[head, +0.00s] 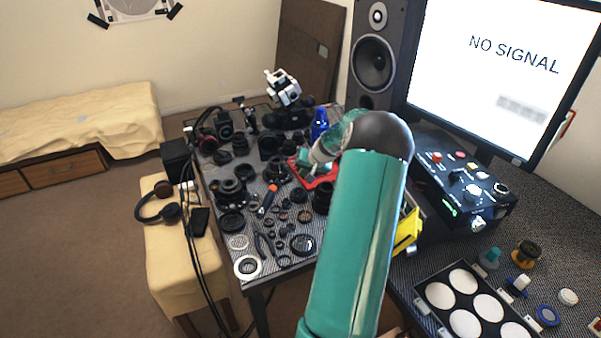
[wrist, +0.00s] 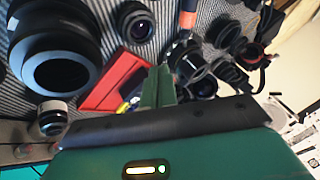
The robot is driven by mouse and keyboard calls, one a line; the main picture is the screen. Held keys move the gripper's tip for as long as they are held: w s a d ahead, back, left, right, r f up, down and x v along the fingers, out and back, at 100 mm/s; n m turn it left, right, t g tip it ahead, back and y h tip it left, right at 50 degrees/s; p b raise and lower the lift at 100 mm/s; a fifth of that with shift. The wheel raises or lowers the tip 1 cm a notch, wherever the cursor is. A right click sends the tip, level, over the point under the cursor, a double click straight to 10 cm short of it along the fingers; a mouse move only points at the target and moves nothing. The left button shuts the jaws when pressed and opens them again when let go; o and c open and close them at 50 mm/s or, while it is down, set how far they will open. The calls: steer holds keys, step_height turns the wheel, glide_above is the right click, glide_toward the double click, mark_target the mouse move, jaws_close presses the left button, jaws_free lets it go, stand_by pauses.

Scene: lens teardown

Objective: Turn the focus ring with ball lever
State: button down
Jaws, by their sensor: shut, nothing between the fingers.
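My gripper (wrist: 159,78) shows in the wrist view as two green fingers pressed together with nothing between them. They point down over the table, beside the edge of a red tray (wrist: 112,88). A black lens with glass facing up (wrist: 138,22) lies beyond the tray. Another dark lens (wrist: 190,62) lies to the right of the fingers. I cannot tell which lens carries the focus ring with a ball lever; no ball lever is clearly visible. In the head view my arm reaches over the table, and the fingertips are hard to make out near the red tray (head: 322,181).
A large black ring-shaped part (wrist: 58,62) stands close on the left in the wrist view. The table (head: 262,262) is crowded with lens parts. A blue bottle (head: 320,122) stands behind the tray, and a black control box (head: 470,190) is at right. Little table surface is free.

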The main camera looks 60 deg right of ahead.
steer(key=x, duration=0.8)
steer(key=shift+a+f, duration=0.1)
steer(key=shift+f, duration=0.15)
steer(key=shift+w+a, duration=0.3)
steer(key=shift+w, duration=0.3)
steer(key=shift+w+a, duration=0.35)
steer(key=shift+w, duration=0.3)
steer(key=shift+w+a+f, duration=0.1)
steer(key=shift+w+f, duration=0.1)
steer(key=shift+w, duration=0.2)
steer(key=shift+w+a, duration=0.1)
steer(key=shift+w+a, duration=0.3)
steer(key=shift+a, duration=0.15)
steer(key=shift+d, duration=0.1)
